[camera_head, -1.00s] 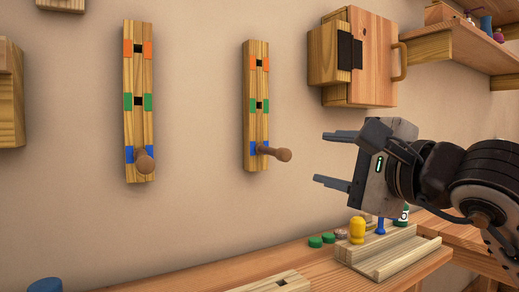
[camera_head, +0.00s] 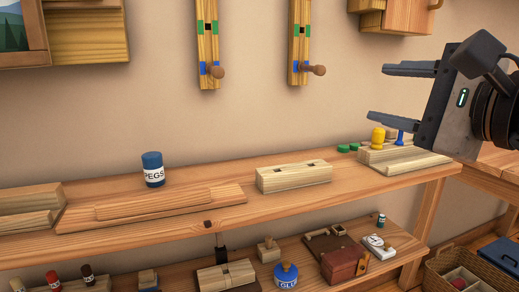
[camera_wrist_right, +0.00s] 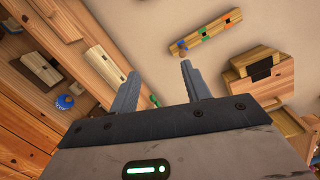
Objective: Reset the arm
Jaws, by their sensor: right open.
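My right gripper (camera_head: 403,92) is at the right of the head view, its two fingers apart with nothing between them. It is held in the air above the right end of the upper shelf. The right wrist view also shows its open, empty fingers (camera_wrist_right: 155,90). My left gripper is in neither view.
Two wall rails with wooden pegs, the left rail (camera_head: 208,45) and the right rail (camera_head: 299,45), hang above the bench shelf (camera_head: 210,228). A blue PEGS jar (camera_head: 153,170) and a slotted block (camera_head: 294,177) stand on it. A yellow piece (camera_head: 378,138) is below the gripper.

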